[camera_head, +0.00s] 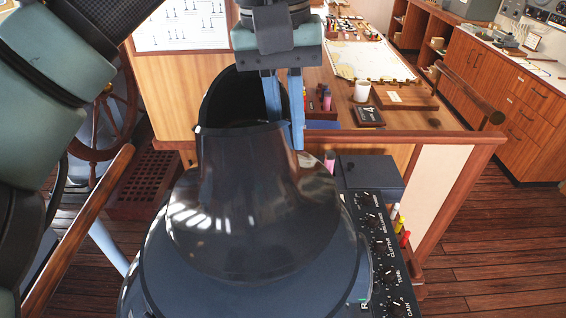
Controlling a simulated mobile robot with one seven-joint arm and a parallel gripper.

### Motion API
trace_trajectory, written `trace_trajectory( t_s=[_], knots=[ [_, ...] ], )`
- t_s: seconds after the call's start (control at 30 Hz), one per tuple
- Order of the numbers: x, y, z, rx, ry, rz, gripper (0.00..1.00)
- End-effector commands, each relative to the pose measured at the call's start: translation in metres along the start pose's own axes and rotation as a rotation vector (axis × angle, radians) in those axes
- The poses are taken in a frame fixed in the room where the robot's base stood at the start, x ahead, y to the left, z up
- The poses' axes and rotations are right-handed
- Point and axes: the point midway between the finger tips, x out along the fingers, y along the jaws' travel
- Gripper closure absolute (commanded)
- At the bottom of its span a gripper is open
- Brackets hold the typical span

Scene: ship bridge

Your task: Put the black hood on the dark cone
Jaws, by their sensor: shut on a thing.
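The black hood (245,190) is a glossy hollow piece with an open, slanted top and a flared lower skirt. It stands roughly upright in the lower middle of the head view. My gripper (285,122) points down from above, its blue fingers shut on the hood's upper right wall. One finger is inside the opening, the other outside. The dark cone (180,285) is a wide, dark rounded body directly below the hood. The skirt overlaps its middle and hides its top. I cannot tell whether the skirt touches it.
A knobbed control panel (385,255) with coloured pens is right of the cone. A wooden rail (85,225) runs at left, near a ship's wheel (105,125). Open plank floor (500,240) lies at right.

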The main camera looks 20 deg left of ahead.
Motion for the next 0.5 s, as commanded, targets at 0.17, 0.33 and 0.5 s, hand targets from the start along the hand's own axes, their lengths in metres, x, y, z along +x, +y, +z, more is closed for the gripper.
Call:
trace_trajectory(
  t_s=[0.17, 0.33, 0.5],
  knots=[
    [0.013, -0.002, 0.000, -0.002, 0.001, -0.001, 1.00],
    [0.032, -0.004, 0.000, -0.003, 0.001, -0.002, 1.00],
    [0.047, -0.005, 0.000, -0.001, 0.003, -0.001, 1.00]
  ],
)
